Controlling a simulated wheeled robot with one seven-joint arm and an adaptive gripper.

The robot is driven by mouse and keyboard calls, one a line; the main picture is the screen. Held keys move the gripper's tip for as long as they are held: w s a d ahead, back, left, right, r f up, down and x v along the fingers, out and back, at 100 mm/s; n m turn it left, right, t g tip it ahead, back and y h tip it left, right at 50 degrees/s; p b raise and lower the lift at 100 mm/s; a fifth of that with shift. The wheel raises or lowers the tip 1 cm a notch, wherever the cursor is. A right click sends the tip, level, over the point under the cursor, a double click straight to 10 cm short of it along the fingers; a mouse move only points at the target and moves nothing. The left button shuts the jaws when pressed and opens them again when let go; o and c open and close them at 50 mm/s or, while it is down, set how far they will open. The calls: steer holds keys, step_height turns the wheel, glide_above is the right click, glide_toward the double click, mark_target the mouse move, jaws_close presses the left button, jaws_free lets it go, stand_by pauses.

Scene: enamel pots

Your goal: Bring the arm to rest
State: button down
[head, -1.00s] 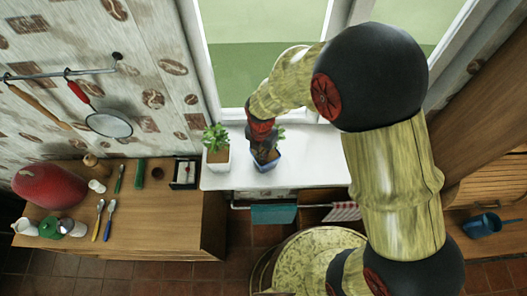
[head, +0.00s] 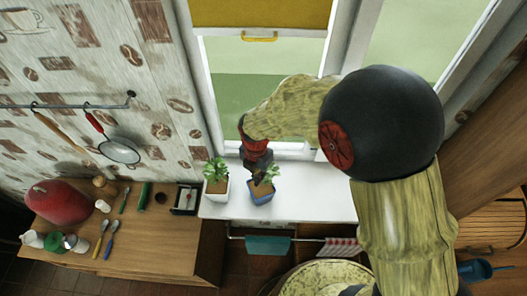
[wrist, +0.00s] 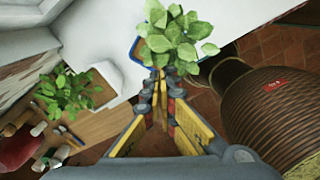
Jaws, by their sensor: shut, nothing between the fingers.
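My gripper (wrist: 161,88) is shut and empty; its fingertips meet in the middle of the wrist view. In the head view my gripper (head: 257,166) points down over the plant in the blue pot (head: 261,196), and its tips are hard to make out against the leaves. In the wrist view the leaves (wrist: 172,36) of that plant show just beyond the fingertips; I cannot tell whether they touch. My arm reaches from the right side of the head view toward the window, bent at a large dark joint.
A plant in a white pot (head: 216,188) stands left of the blue pot on the white sill (head: 320,203). A wooden counter (head: 160,235) at left holds utensils and a red rounded thing (head: 58,203). A large brown ribbed vessel (wrist: 275,110) is close at right in the wrist view.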

steer(key=s+d+r+m+t+b, duration=0.2)
steer(key=s+d+r+m+b, duration=0.2)
steer(key=m, duration=1.1)
steer(key=s+d+r+m+t+b, duration=0.3)
steer(key=s+d+r+m+b, duration=0.2)
steer(key=s+d+m+b, duration=0.5)
steer(key=d+m+b, duration=0.5)
steer(key=d, duration=0.3)
steer(key=shift+s+d+t+b, duration=0.15)
steer(key=shift+d+t+b, duration=0.15)
